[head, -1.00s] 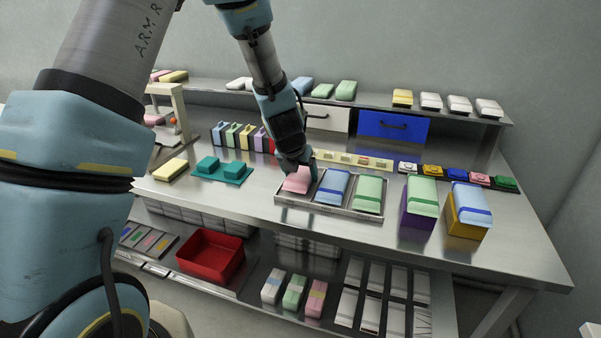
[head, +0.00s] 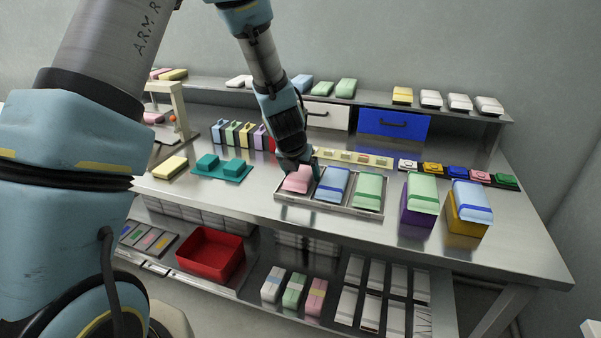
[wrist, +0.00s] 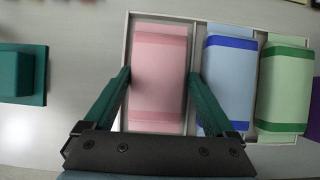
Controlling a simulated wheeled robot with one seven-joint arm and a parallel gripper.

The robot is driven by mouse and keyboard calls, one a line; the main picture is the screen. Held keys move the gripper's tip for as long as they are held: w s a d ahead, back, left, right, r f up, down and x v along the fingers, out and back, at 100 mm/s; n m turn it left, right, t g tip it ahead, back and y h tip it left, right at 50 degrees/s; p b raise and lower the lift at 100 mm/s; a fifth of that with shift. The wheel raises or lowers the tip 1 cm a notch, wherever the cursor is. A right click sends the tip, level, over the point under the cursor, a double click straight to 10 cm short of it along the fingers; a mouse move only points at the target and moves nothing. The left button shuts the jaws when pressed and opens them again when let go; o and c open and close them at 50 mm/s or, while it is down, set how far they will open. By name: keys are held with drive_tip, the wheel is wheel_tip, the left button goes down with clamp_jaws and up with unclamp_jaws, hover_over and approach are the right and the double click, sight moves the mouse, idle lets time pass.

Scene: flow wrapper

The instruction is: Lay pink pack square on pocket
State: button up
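The pink pack (wrist: 160,80) lies in the left pocket of a shallow metal tray (wrist: 127,25), and its edges look about parallel to the pocket walls in the wrist view. In the head view the pink pack (head: 297,181) is partly hidden by my gripper. My gripper (wrist: 160,74) has its green fingers on either side of the pack, with narrow gaps showing at the fingertips, so it looks open around it. The head view also shows my gripper (head: 303,170) low over the tray's left end.
A blue pack (head: 332,184) and a green pack (head: 368,190) fill the tray's other pockets, close to my right finger. A teal fixture (head: 222,170) stands left of the tray. Purple (head: 417,212) and yellow (head: 465,220) boxes topped with packs stand at right.

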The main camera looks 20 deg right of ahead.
drive_tip(key=shift+w+a, duration=0.15)
drive_tip(key=shift+a+r, duration=0.1)
drive_tip(key=shift+r, duration=0.1)
drive_tip(key=p+v, duration=0.1)
drive_tip(key=v, duration=0.9)
drive_tip(key=shift+s+r, duration=0.15)
drive_tip(key=shift+s, duration=0.1)
drive_tip(key=s+a+r+m+g+y, duration=0.1)
drive_tip(key=s+a+m+y, duration=0.1)
drive_tip(key=a+m, duration=1.2)
drive_tip(key=s+a+r+m+g+y, duration=0.1)
drive_tip(key=s+a+m, duration=0.3)
drive_tip(key=a+m, duration=1)
drive_tip(key=a, duration=0.4)
drive_tip(key=shift+s+a+m+g+y, duration=0.15)
drive_tip(key=shift+a+m+g+y, duration=0.15)
drive_tip(key=shift+g+y, duration=0.1)
